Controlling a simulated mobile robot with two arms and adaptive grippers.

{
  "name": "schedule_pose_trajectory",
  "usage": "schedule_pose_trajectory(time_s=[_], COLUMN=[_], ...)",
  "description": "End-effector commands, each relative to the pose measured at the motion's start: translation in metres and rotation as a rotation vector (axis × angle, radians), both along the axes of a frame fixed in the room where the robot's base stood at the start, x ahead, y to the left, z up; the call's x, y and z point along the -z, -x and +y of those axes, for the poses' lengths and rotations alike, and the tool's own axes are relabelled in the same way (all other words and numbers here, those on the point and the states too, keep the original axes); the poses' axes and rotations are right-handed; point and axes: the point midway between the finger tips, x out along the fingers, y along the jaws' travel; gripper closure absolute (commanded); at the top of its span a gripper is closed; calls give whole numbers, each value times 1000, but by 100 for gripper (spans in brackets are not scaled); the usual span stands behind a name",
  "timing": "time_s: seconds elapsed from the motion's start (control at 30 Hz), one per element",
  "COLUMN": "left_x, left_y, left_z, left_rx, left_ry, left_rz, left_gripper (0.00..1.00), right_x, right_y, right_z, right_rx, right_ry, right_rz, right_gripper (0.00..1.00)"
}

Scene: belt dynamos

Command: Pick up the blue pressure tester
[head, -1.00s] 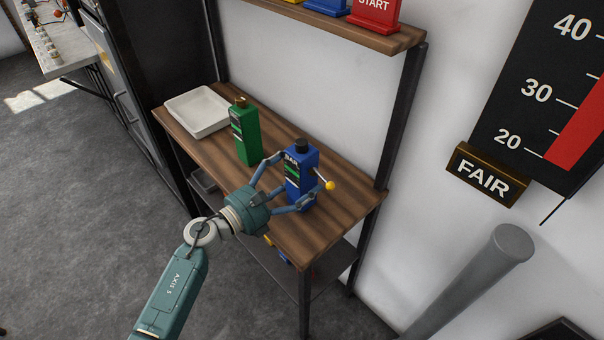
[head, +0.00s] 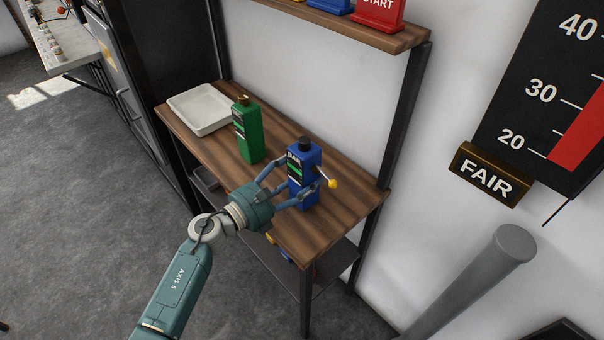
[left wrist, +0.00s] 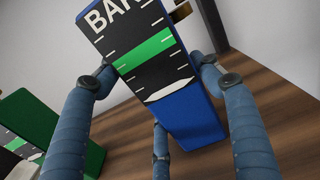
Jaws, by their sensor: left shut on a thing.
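The blue pressure tester (head: 309,183) stands upright at the right part of the wooden shelf, with a black cap and a yellow-tipped lever on its right side. My left gripper (head: 299,182) is shut on it, its fingers around the sides of the body. In the left wrist view the tester (left wrist: 190,119) fills the middle, its dark scale face with a green band towards me. The fingers (left wrist: 158,85) flank it and touch or nearly touch its sides. Whether its base rests on the wood is hard to tell. My right gripper is not in view.
A similar green device (head: 248,135) stands just left of the blue one on the wooden shelf (head: 225,146). A white tray (head: 201,108) lies behind it at the left end. An upper shelf (head: 350,28) with coloured signs hangs above. A dark post (head: 405,115) rises at right.

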Motion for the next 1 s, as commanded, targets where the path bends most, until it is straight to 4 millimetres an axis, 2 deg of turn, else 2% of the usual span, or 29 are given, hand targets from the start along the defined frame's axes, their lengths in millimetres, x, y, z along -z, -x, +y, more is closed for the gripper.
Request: schedule_pose_trajectory(time_s=[0.27, 0.37, 0.7, 0.9, 1.0], left_x=[-30, -50, -144, -181, -193], left_y=[-1, -1, -1, -1, 0], left_z=[0, 0, 0, 0, 0], left_rx=[1, 1, 0, 0, 0], left_ry=[1, -1, 0, 4, 6], left_rz=[-8, -11, -14, -12, -10], left_gripper=[92, 92, 92, 92, 92], right_x=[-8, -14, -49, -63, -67], right_y=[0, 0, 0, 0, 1], right_z=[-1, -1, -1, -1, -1], right_rx=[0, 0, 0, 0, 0], right_ry=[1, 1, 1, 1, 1], right_rz=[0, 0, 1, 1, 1], right_gripper=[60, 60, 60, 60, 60])
